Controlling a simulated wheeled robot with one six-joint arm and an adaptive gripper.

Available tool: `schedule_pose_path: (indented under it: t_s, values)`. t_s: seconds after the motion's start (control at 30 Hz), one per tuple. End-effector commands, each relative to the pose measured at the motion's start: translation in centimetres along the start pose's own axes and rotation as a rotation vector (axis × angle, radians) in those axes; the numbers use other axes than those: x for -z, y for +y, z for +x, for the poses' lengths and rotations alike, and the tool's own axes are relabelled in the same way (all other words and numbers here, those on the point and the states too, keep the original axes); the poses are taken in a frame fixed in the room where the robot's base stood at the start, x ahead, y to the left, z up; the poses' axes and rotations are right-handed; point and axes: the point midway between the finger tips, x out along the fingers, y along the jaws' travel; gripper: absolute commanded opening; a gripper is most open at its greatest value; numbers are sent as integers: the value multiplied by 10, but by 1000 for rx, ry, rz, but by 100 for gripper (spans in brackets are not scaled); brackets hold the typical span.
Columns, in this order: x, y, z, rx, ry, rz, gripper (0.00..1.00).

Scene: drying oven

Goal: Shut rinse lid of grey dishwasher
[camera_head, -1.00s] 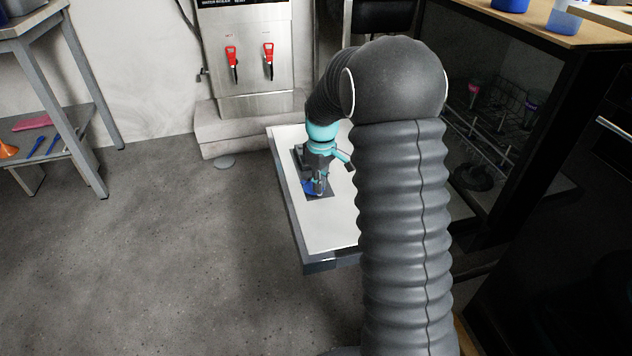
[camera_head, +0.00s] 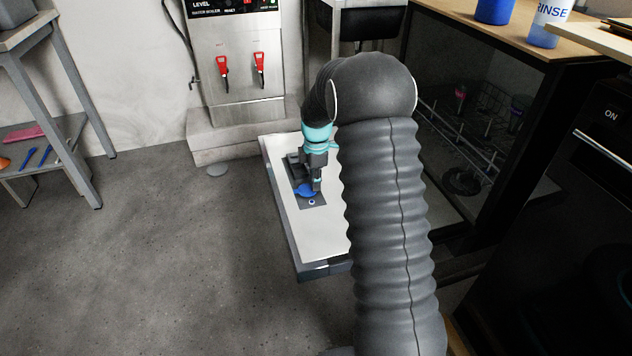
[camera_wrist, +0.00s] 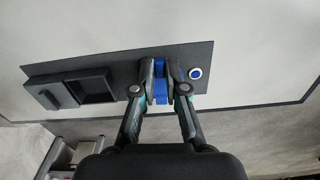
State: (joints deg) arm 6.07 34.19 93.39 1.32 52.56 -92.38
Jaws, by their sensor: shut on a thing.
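The grey dishwasher's door (camera_head: 305,265) hangs open and flat, with its white inner face up. A dark dispenser plate (camera_head: 318,206) is set into it and also shows in the wrist view (camera_wrist: 214,54). The blue rinse lid (camera_head: 304,191) stands out from the plate beside a round blue-and-white rinse opening (camera_head: 312,202), which is uncovered. In the wrist view the lid (camera_wrist: 160,90) is between my fingertips, and the opening (camera_wrist: 195,73) is just right of them. My gripper (camera_wrist: 161,78) is shut on the lid. The fingers partly hide it.
The plate also has a dark square compartment (camera_wrist: 97,87) with its flap (camera_wrist: 50,92) open, left of my fingers. The dishwasher's rack (camera_head: 480,125) is inside the cavity at right. A water boiler (camera_head: 240,75) stands behind the door. A rinse bottle (camera_head: 550,25) stands on the counter.

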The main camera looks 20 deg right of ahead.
Motion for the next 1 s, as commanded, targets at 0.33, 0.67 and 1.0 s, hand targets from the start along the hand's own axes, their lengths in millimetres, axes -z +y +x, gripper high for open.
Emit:
schedule_pose_path:
  t_s: [0.33,0.67,1.0]
  values:
    - [1,5,0,-1,0,-88,0]
    - [1,6,0,-2,0,-96,0]
    - [0,6,0,-1,0,-94,38]
